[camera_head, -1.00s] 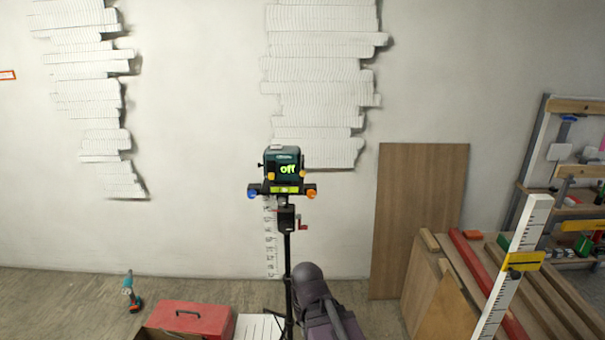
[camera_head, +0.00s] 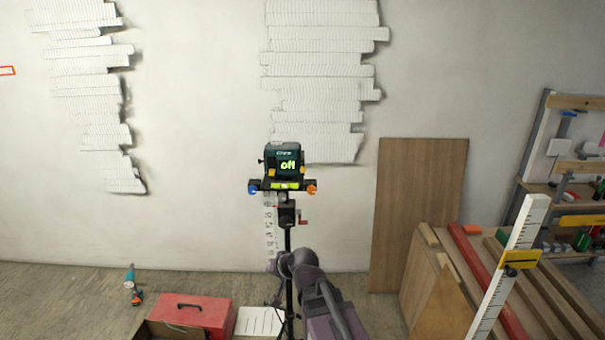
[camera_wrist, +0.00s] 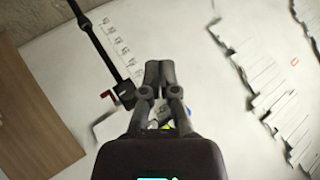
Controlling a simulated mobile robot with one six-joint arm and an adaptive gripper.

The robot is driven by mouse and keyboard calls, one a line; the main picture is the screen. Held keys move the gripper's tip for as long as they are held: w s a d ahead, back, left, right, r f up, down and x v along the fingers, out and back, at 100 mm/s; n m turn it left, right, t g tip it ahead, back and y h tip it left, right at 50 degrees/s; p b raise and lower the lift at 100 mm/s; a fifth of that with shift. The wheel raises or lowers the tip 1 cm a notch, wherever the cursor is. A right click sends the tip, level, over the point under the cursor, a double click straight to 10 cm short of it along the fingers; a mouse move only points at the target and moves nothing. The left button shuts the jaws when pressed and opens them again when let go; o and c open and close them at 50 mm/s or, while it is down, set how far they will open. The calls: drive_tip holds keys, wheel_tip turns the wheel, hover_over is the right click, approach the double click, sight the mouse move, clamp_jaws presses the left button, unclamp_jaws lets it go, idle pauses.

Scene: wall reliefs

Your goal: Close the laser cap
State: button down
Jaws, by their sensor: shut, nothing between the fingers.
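The dark green laser level (camera_head: 283,165) sits upright on a platform with blue and orange knobs, on a black tripod (camera_head: 287,240). Its display reads "off". The top of its housing looks dark, and I cannot make out a separate cap there. In the wrist view my gripper (camera_wrist: 160,68) has its two fingers together, with nothing between them. It covers most of the laser level; only small blue, white and yellow bits show behind the fingers.
A red toolbox (camera_head: 190,312) and a teal power tool (camera_head: 131,285) are on the floor at left. A wooden panel (camera_head: 418,215) leans on the wall at right. A table with boards and a white measuring staff (camera_head: 510,265) stands at lower right.

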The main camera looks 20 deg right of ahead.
sight(303, 171)
drive_tip(key=w+d+r+m+t+h+p, duration=0.25)
drive_tip(key=w+r+m+t, duration=0.55)
drive_tip(key=r, duration=0.4)
drive_tip(key=w+d+r+m+t+h, duration=0.1)
drive_tip(key=d+r+m+h, duration=0.3)
drive_tip(key=d+m+h, duration=0.4)
drive_tip(key=d+m, duration=0.1)
drive_tip(key=m, duration=0.1)
drive_tip(key=shift+d+r+m, duration=0.2)
drive_tip(key=shift+r+m, duration=0.1)
drive_tip(key=shift+r, duration=0.1)
drive_tip(key=shift+w, duration=0.1)
drive_tip(key=x, duration=0.4)
drive_tip(key=p+x, duration=0.1)
drive_tip(key=x, duration=0.9)
drive_tip(key=shift+a+r, duration=0.1)
drive_tip(key=shift+r, duration=0.2)
